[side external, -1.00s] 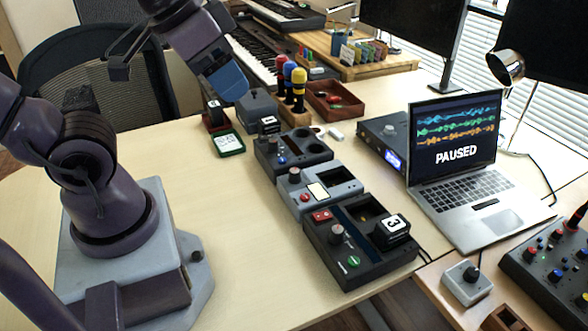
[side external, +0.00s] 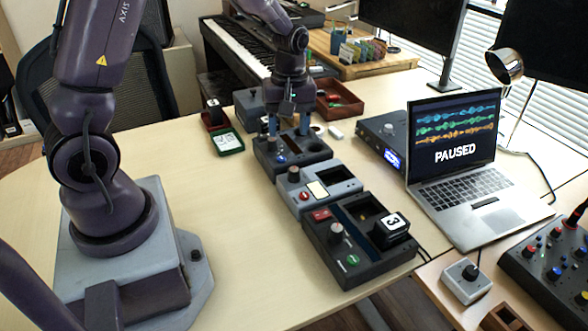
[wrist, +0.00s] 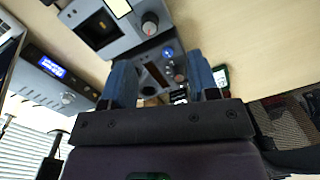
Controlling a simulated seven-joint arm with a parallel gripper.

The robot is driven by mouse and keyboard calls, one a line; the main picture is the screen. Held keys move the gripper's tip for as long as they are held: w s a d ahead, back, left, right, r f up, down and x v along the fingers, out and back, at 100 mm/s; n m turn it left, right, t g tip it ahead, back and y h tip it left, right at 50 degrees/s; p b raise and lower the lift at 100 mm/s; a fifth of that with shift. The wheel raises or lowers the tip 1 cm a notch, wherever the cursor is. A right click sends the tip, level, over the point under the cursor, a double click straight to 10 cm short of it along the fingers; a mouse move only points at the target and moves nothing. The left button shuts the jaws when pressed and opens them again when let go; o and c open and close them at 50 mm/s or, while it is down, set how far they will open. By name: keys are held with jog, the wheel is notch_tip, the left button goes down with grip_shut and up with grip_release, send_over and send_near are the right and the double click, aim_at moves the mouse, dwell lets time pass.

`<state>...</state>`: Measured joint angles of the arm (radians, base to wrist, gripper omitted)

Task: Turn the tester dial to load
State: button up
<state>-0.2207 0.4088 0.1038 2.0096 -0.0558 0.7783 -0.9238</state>
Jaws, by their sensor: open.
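Three devices with dials stand in a row on the table; I cannot read which one is the tester. The farthest, a dark device (side external: 290,159), has a blue button and a small black dial (side external: 271,143). The middle grey device (side external: 318,188) has a dark dial (side external: 294,174), a red button and a pale panel. The nearest black device (side external: 350,262) has a dial (side external: 336,229) and holds a block marked 3 (side external: 391,226). My gripper (side external: 289,127) is open, pointing down above the far device. In the wrist view, that device (wrist: 150,57) shows between my blue fingers (wrist: 161,80).
A laptop (side external: 455,165) reading PAUSED and a dark box with a blue display (side external: 382,135) stand to the right. A green tray (side external: 227,142) lies left of the far device.

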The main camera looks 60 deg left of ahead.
aim_at(294, 169)
jog(key=f+n, duration=0.1)
jog(key=f, duration=0.3)
jog(key=w+f+n, duration=0.1)
jog(key=f, duration=0.3)
jog(key=f+n, duration=0.1)
jog(key=f, duration=0.3)
jog(key=shift+w+a+f+t, duration=0.2)
jog(key=shift+w+a+t, duration=0.05)
jog(key=shift+w+t, duration=0.05)
jog(key=c, duration=0.9)
